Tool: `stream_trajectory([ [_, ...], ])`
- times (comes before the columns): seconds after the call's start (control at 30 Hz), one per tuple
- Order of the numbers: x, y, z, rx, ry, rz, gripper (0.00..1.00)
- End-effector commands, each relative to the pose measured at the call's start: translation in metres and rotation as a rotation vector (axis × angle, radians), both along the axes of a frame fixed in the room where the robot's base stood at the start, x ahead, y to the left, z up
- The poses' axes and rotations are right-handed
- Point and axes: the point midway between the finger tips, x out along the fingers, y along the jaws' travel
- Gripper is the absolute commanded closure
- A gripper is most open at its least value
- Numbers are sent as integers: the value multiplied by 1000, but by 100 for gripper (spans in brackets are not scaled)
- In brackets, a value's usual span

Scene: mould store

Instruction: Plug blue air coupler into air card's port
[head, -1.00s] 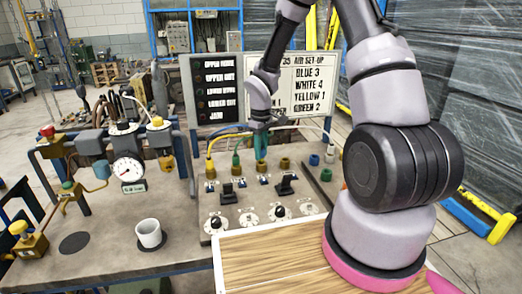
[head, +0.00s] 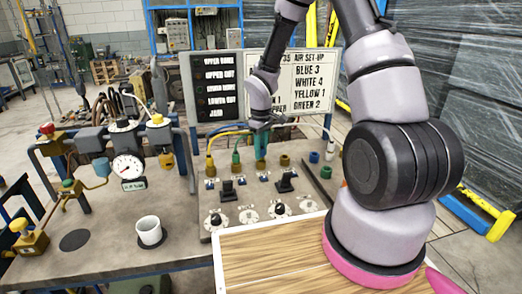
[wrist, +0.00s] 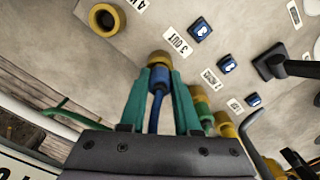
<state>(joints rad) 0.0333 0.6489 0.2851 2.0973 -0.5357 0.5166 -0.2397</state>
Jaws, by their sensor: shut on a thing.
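My gripper (head: 261,146) is shut on the blue air coupler (wrist: 157,101), its green fingers on either side of it. The coupler's nose is at the brass port (wrist: 159,58) labelled "3 OUT" and looks lined up with it; how deep it sits I cannot tell. The air set-up card (head: 307,80) reads BLUE 3, WHITE 4, YELLOW 1, GREEN 2. A yellow coupler (head: 210,162) and a green coupler (head: 236,158) stand in the ports to the left. The brass port (head: 285,161) to the right, also in the wrist view (wrist: 104,18), is empty.
Switches (head: 227,189) and dials stand on the panel in front of the ports. A gauge (head: 128,168) and a white cup (head: 149,231) are on the bench to the left. Hoses run close behind my gripper.

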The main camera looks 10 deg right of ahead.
Motion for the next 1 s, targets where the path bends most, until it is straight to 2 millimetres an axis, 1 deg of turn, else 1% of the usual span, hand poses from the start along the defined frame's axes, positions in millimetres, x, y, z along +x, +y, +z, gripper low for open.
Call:
stream_trajectory([
  [0.33,0,0,0,0,0,0,100],
  [1.0,0,0,-8,1,-1,1,100],
])
